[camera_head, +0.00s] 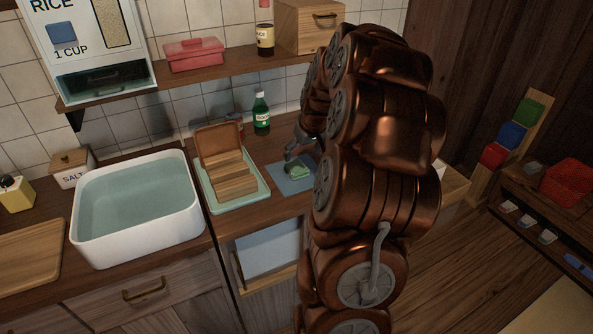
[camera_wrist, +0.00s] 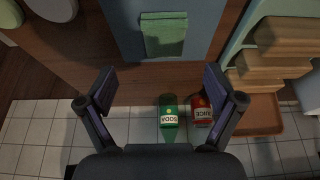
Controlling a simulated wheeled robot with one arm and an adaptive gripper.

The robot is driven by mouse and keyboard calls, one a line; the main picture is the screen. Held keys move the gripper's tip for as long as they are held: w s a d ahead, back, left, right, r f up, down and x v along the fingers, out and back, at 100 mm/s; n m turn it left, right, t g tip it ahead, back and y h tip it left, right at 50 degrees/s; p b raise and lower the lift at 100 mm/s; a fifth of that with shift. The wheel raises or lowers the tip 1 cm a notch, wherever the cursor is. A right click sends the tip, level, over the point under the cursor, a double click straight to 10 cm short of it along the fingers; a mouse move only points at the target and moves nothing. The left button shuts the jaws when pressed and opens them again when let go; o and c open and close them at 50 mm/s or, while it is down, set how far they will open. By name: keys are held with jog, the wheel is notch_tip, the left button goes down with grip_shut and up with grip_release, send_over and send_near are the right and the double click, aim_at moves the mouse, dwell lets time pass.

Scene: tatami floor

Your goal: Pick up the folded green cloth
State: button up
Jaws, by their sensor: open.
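The folded green cloth (camera_head: 299,173) lies on a blue mat (camera_head: 284,184) on the wooden counter, just left of my arm. In the wrist view the cloth (camera_wrist: 163,35) is a flat green rectangle near the top middle, on the blue mat (camera_wrist: 200,50). My gripper (camera_head: 296,150) is above the cloth in the head view, partly hidden by my copper arm. In the wrist view my gripper (camera_wrist: 160,80) is open, with its two fingers wide apart and nothing between them. The cloth shows beyond the fingertips, apart from them.
Left of the mat, a pale green tray (camera_head: 262,191) holds wooden pieces. A white basin (camera_head: 140,235) stands further left. A shelf (camera_head: 185,82) overhangs the back.

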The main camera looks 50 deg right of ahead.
aim_at(297, 166)
jog(key=shift+a+p+x, duration=0.15)
jog(key=shift+p+x, duration=0.4)
jog(key=shift+x, duration=1.3)
jog(key=shift+a+p+x, duration=0.15)
jog(key=shift+p+x, duration=0.35)
jog(key=shift+x, duration=1.35)
jog(key=shift+s+f, duration=0.1)
jog(key=c, duration=1.2)
jog(key=shift+c, duration=0.2)
jog(key=shift+r+b, duration=0.6)
jog(key=shift+r, duration=0.95)
jog(key=shift+a+r, duration=0.1)
jog(key=shift+r, duration=0.2)
jog(key=shift+s+a+b, duration=0.3)
jog(key=shift+s+a, duration=0.4)
jog(key=s+a+r+b, duration=0.1)
jog(key=s+a+b, duration=0.1)
jog(key=s+a, duration=0.7)
jog(key=shift+a+r+b, duration=0.2)
jog(key=shift+a+b, duration=0.15)
jog(key=shift+a, duration=0.3)
